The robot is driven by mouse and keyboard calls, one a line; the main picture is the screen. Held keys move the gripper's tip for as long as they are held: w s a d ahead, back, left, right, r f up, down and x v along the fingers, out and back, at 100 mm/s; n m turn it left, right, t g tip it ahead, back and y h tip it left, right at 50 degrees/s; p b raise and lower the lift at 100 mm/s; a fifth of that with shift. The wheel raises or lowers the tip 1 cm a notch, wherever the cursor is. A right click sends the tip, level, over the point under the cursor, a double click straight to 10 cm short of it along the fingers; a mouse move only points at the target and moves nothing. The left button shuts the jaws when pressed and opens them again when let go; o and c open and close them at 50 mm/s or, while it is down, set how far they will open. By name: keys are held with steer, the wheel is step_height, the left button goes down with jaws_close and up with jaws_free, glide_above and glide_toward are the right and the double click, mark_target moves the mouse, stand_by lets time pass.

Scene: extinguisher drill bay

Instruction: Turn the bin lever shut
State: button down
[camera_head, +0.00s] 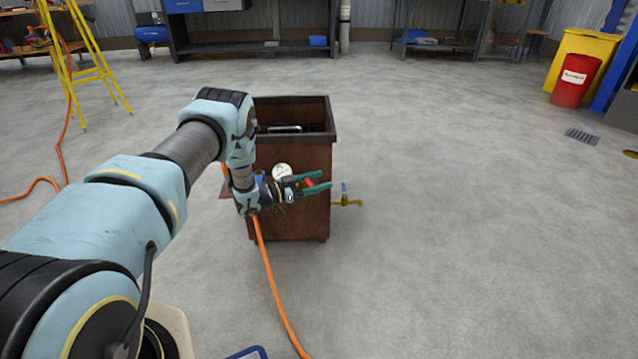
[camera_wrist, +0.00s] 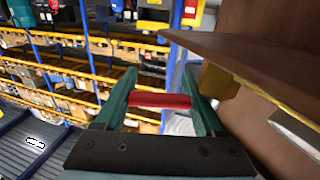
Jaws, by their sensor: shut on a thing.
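The bin (camera_head: 312,222) is a brown, rust-coloured box with an open top, standing on the floor in the head view. My gripper (camera_head: 325,180) is in front of its near side, with its green fingers pointing right. A red bar (camera_head: 309,183), which looks like the bin lever's grip, is between the fingers. In the wrist view my gripper (camera_wrist: 160,74) is closed on this red bar (camera_wrist: 158,101), which lies crosswise between both fingers. Brown bin panels (camera_wrist: 250,52) and a dull yellow block (camera_wrist: 217,84) are close to the right finger. How the bar joins the bin is hidden.
A brass tap (camera_head: 346,202) with a blue handle sticks out at the bin's right. A round white gauge (camera_head: 282,170) is on the near side. An orange hose (camera_head: 269,275) runs along the floor. A yellow ladder (camera_head: 84,55) stands back left.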

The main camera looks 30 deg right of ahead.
stand_by(0.3)
jaws_free()
step_height(320, 180, up, 10)
steer(key=p, duration=0.1)
steer(key=shift+p, duration=0.4)
steer(key=shift+c, duration=0.2)
